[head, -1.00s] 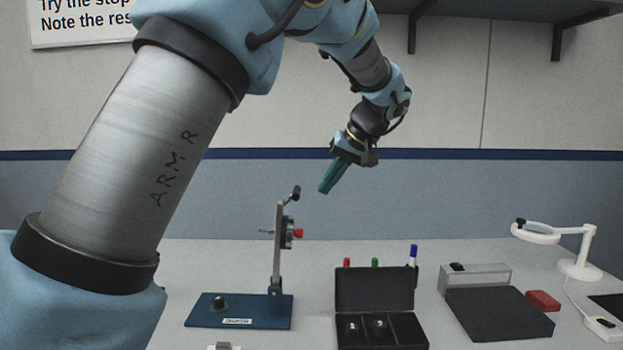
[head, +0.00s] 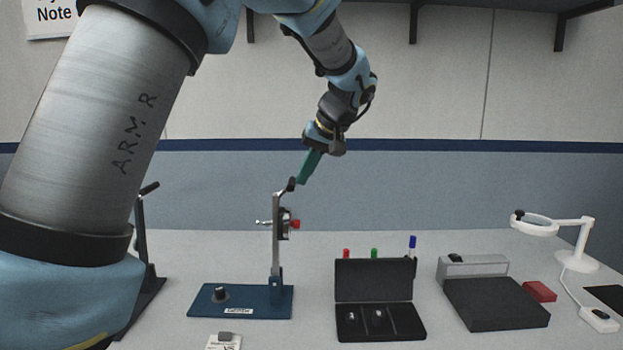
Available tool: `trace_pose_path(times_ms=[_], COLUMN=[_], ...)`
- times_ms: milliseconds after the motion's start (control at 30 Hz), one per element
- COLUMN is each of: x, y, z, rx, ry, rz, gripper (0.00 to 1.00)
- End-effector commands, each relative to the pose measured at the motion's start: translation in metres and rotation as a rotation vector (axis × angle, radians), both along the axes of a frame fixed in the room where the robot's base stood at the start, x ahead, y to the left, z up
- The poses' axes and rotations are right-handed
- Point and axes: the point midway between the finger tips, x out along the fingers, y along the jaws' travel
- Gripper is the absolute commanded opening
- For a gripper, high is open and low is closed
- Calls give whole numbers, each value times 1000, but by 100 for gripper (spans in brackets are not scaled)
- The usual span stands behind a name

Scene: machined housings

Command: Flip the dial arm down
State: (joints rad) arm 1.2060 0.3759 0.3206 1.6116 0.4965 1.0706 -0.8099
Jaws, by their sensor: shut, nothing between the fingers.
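The dial arm (head: 277,240) is a grey upright bar hinged on a blue base plate (head: 205,304). It stands upright, with a black knob (head: 291,184) at its top end and a round dial with a red tip (head: 295,224) partway up its right side. My gripper (head: 303,180) has green fingers, which are closed and hold nothing. The fingertips point down and left, just right of the knob and slightly above it. I cannot tell whether they touch the knob.
An open black case (head: 375,290) with pens behind it stands right of the plate. Farther right are a dark grey block (head: 494,303), a red block (head: 539,291) and a white magnifier lamp (head: 575,240). A dark stand (head: 142,260) is partly hidden behind my arm.

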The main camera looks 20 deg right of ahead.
Motion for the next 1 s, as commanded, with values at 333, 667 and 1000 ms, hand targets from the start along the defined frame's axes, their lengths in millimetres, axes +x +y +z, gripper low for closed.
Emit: trace_pose_path(times_ms=[333, 667, 1000], x=[34, 69, 101], y=[72, 149, 216], z=[8, -8, -46], rx=[-237, -507, -772], ry=[104, 229, 355], rz=[14, 17, 12], gripper=[0, 0, 0])
